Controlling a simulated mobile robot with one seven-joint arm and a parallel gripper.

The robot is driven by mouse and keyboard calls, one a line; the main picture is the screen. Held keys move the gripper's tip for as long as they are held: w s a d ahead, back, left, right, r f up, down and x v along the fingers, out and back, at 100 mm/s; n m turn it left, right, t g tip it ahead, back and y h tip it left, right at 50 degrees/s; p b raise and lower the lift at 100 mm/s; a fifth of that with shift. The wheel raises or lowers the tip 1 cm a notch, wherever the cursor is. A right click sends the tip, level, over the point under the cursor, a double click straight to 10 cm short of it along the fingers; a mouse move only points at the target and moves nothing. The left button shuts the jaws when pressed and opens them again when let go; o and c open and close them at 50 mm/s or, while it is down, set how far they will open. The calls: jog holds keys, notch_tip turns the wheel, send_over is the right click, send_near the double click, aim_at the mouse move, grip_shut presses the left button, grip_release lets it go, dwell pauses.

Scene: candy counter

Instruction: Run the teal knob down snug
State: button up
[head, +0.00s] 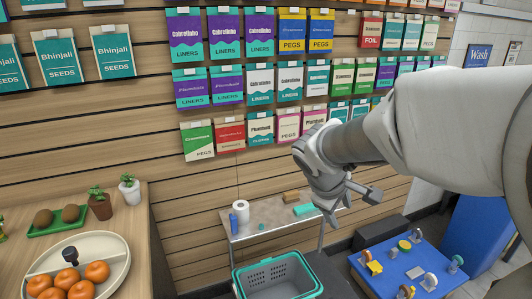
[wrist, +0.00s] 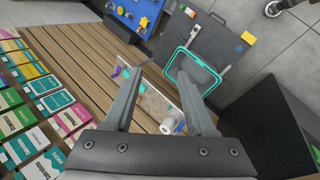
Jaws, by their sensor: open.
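A blue board (head: 432,276) lies low at the right in the head view, with several small knob-like parts on it. A teal part (head: 456,264) stands near its right edge; it looks like the teal knob, but it is too small to tell how far down it sits. The blue board also shows at the top of the wrist view (wrist: 157,8), small and partly cut off. My gripper (head: 352,207) is open and empty, in the air before the slatted wall, up and left of the board. Its two fingers show apart in the wrist view (wrist: 160,78).
A small table (head: 263,213) below my gripper holds a paper roll (head: 241,211) and a teal cylinder (head: 303,210). A grey basket with a teal rim (head: 277,276) stands in front. A wooden counter (head: 130,205) with oranges is at the left. Hanging packets (head: 260,84) cover the wall.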

jog(key=w+a+f+n+t+h+b, duration=0.1)
jog(key=w+a+f+n, duration=0.1)
jog(key=w+f+n, duration=0.15)
jog(key=w+a+f+n+h+b, duration=0.1)
jog(key=w+a+f+n+b, duration=0.1)
jog(key=w+f, duration=0.3)
jog(key=n+t+y+b, duration=0.1)
jog(key=n+t+b, duration=0.55)
jog(key=n, duration=1.05)
send_near(261, 226)
jog(key=shift+t, duration=0.35)
jog(key=b+x, duration=0.1)
jog(key=x, duration=0.1)
jog(key=b+x, duration=0.1)
jog(key=x, duration=0.1)
jog(key=b+x, duration=0.1)
jog(key=x, duration=0.2)
jog(key=shift+s+d+f, duration=0.1)
jog(key=shift+f, duration=0.2)
jog(key=shift+b+x, duration=0.35)
jog(key=shift+x, duration=0.55)
grip_shut()
